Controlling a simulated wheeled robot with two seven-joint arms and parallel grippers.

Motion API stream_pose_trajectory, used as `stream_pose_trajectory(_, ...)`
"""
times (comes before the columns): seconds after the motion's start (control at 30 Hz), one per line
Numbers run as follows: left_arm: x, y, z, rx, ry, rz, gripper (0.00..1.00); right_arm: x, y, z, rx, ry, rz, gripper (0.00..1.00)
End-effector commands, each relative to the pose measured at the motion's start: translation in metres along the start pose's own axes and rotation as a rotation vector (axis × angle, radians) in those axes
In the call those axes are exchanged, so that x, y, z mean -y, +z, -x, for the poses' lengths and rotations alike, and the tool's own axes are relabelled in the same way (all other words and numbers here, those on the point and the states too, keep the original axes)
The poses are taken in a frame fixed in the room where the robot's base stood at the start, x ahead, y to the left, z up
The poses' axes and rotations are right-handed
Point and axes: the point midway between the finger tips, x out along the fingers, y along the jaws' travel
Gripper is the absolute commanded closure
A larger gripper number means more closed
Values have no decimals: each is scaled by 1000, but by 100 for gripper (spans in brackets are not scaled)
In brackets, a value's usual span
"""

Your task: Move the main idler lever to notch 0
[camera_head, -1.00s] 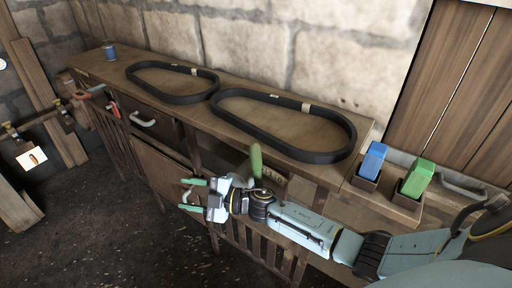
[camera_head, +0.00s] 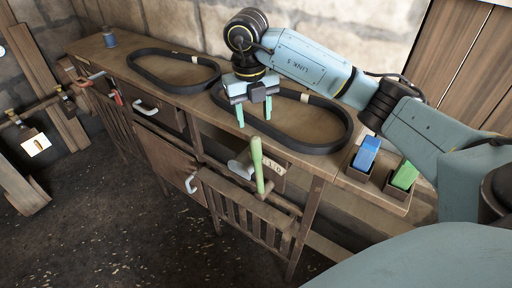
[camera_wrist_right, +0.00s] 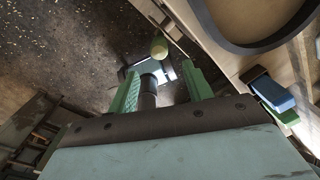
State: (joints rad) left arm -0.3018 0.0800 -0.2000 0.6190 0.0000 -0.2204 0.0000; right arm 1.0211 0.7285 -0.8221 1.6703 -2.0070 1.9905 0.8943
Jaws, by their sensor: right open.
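The lever with a green handle (camera_head: 257,164) stands nearly upright at the front of the bench, beside a pale plate with marks (camera_head: 274,166). I read a 1 and a 0 on the plate; which notch the lever sits in I cannot tell. My right gripper (camera_head: 254,114) is open, pointing down above the bench front, above and slightly behind the lever in the picture, apart from it. In the right wrist view my open gripper (camera_wrist_right: 160,72) has a rounded green knob (camera_wrist_right: 159,47), likely the handle's top, beyond its fingertips. My left gripper is not in view.
Two black belts (camera_head: 140,65) lie on the bench top (camera_head: 105,58). A grey cylinder (camera_head: 240,168) sits left of the lever. A blue block (camera_head: 366,154) and a green block (camera_head: 404,175) stand in holders at right. The floor in front is clear.

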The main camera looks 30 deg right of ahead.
Motion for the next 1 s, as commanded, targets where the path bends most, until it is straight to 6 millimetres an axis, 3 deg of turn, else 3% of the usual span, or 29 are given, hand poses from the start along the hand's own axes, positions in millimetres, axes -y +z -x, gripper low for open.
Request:
stream_pose_trajectory(0.53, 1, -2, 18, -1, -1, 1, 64, -2, -1, -105, -5, 4, 3, 50)
stream_pose_trajectory(0.73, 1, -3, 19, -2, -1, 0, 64, -2, -1, -122, -3, 4, 3, 50)
stream_pose_trajectory(1.0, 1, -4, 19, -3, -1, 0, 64, -2, -1, -124, -2, 5, 4, 50)
